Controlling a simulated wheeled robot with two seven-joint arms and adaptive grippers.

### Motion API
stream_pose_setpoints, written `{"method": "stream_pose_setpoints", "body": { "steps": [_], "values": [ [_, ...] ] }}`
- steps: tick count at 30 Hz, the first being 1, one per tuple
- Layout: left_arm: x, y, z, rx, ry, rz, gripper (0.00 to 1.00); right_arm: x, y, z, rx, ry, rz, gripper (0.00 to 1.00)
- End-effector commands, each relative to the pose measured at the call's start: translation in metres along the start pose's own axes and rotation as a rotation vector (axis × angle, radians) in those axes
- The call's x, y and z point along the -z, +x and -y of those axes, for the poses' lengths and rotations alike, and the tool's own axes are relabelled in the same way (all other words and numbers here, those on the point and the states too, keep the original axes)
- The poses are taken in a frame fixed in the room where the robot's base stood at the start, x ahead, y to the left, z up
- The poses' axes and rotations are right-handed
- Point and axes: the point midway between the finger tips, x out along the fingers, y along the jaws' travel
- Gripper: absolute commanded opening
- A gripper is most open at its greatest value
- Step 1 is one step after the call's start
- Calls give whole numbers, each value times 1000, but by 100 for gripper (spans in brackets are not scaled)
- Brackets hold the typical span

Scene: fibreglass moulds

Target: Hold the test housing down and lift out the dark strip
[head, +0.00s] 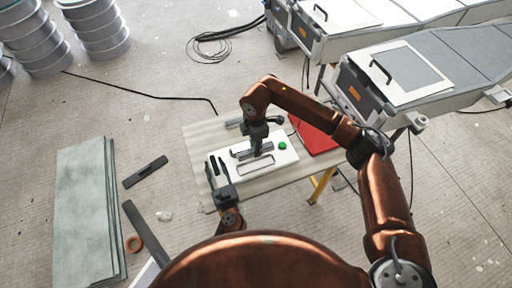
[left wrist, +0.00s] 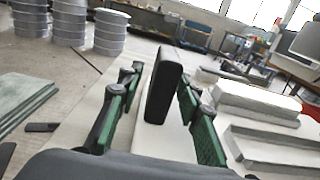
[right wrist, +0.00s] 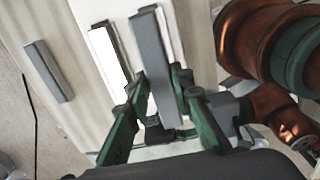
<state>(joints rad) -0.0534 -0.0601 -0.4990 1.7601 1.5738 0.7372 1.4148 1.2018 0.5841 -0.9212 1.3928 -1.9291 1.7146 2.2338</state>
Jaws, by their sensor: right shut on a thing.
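The white test housing (head: 222,166) lies on the table, with a green button (head: 282,146) near its right end. My right gripper (head: 257,149) is over it, shut on the dark strip (right wrist: 158,60), which shows grey between the fingers in the right wrist view. The strip appears beside a pale framed recess (head: 257,165) in the housing; its height above the housing is hard to judge. My left gripper (head: 217,172) is at the housing's left end. In the left wrist view its open fingers stand either side of an upright dark block (left wrist: 164,85), with a gap on one side.
A grey bar (right wrist: 48,70) lies on the table (head: 205,138) behind the housing. A red item (head: 318,138) is at the table's right. Pale sheets (head: 85,205), a dark flat tool (head: 145,172) and a tape roll (head: 134,243) lie on the floor at left.

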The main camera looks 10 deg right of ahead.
Motion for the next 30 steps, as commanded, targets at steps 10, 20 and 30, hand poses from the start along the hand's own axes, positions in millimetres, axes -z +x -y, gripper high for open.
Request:
{"method": "stream_pose_setpoints", "body": {
  "steps": [10, 20, 30],
  "values": [
    [0, -3, 0, 0, 0, -1, 36, 0, 0, 0, 0, 0, 0, 0],
    [2, -58, 0, 1, 0, -4, 36, 0, 0, 0, 0, 0, 0, 0],
    [1, -112, 0, 1, 1, -2, 36, 0, 0, 0, 0, 0, 0, 0]
  ]
}}
